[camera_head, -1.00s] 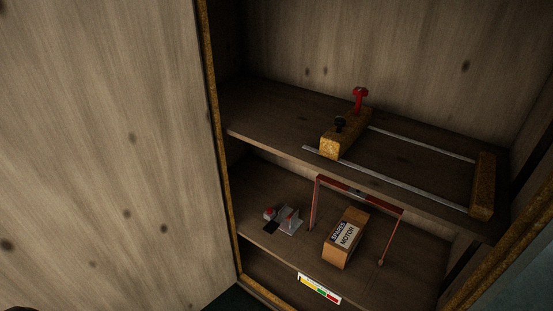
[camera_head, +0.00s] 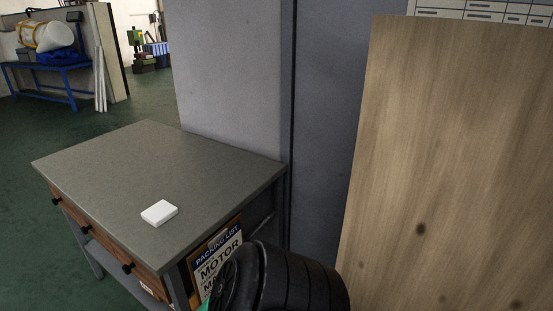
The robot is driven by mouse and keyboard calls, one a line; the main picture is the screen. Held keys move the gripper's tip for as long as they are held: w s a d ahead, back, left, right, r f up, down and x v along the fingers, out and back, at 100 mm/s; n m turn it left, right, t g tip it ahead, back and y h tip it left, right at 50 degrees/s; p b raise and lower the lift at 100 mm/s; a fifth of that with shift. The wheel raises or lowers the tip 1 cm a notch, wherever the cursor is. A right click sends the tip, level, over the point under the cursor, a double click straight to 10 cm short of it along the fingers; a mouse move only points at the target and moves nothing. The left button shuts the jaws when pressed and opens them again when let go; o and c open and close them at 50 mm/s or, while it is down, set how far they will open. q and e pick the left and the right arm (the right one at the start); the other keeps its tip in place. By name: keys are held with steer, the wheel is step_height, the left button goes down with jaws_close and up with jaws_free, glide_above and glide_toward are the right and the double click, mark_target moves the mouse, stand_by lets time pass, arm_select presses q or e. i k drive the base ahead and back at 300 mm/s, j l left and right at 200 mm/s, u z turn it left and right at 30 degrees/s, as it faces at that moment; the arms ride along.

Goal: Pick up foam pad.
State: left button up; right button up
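A small white block (camera_head: 160,213), which looks like the foam pad, lies flat near the front edge of a grey-topped table (camera_head: 110,160). Nothing touches it. A black rounded part of my own arm shows at the bottom centre, to the right of the table. Neither gripper's fingers are in view.
The table has wooden drawers with dark knobs (camera_head: 127,268), and a packing list sign (camera_head: 217,262) on its side. A grey cabinet or wall (camera_head: 235,80) stands behind it, and a wooden panel (camera_head: 450,170) on the right. Green floor (camera_head: 30,150) is open to the left.

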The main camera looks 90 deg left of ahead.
mark_target(160, 213)
steer(key=u, duration=3.55)
